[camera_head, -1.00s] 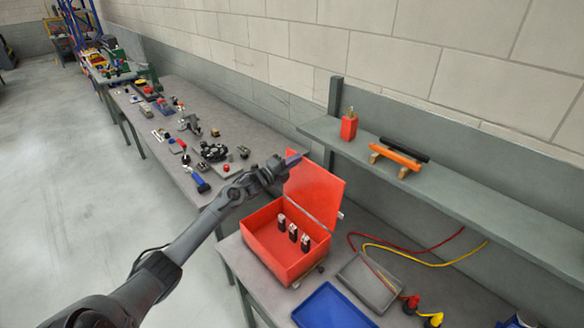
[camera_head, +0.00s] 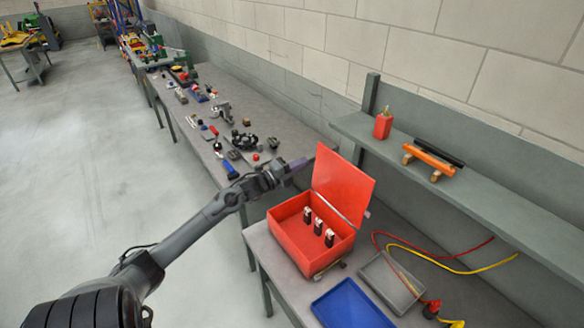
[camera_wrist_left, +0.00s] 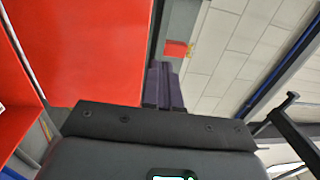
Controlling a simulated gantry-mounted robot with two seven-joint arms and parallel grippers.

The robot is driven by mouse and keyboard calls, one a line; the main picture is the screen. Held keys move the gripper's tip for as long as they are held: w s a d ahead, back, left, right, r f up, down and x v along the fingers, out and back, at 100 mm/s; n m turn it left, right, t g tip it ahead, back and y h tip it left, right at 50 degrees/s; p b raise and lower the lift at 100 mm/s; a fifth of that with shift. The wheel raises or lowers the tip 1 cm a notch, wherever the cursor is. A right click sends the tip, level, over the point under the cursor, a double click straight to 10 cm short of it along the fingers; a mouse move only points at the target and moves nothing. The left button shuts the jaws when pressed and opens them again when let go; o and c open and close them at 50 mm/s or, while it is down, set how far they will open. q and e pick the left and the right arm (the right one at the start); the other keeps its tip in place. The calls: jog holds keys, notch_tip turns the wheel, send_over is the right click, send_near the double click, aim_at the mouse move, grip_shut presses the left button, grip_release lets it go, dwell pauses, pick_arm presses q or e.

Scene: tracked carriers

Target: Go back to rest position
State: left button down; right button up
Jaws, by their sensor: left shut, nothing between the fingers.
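My left gripper (camera_head: 299,164) is in the air just left of the raised lid (camera_head: 343,186) of the red box (camera_head: 290,236). Its fingers are closed together with nothing between them. They also show in the left wrist view (camera_wrist_left: 165,88), beside the red lid (camera_wrist_left: 95,50); I cannot tell whether they touch it. My right gripper is not in view.
A blue tray (camera_head: 350,308) and a grey tray (camera_head: 391,283) lie in front of the box. A shelf (camera_head: 480,195) runs along the wall with a red container (camera_head: 383,125) and an orange bar (camera_head: 433,161). The long bench on the left holds many parts. The floor at left is clear.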

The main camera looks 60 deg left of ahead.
pick_arm(q)
jog(key=s+d+f+n+g+h, duration=0.1)
jog(key=s+d+f, duration=0.2)
jog(key=d+f, duration=0.5)
jog(key=s+d+f+n+g+h, duration=0.1)
jog(key=s+d+f, duration=0.2)
jog(key=d+f, duration=0.5)
jog(key=s+d+f+n+g, duration=0.1)
jog(key=s+d+n+g, duration=0.25)
jog(key=d, duration=0.85)
jog(key=s+d+f+n+g, duration=0.2)
jog(key=s+d+n, duration=0.15)
jog(key=d, duration=0.75)
jog(key=s+d+r+n+g, duration=0.1)
jog(key=s+d+n+g, duration=0.25)
jog(key=s, duration=0.25)
jog(key=s+d+r+n+g, duration=0.1)
jog(key=s+d+n+g, duration=0.1)
jog(key=s+g, duration=0.3)
notch_tip(320, 180, up, 16)
jog(key=p, duration=1.6)
jog(key=shift+s+f+t+h, duration=0.15)
jog(key=shift+s+t+h, duration=0.15)
jog(key=shift+s+t, duration=0.1)
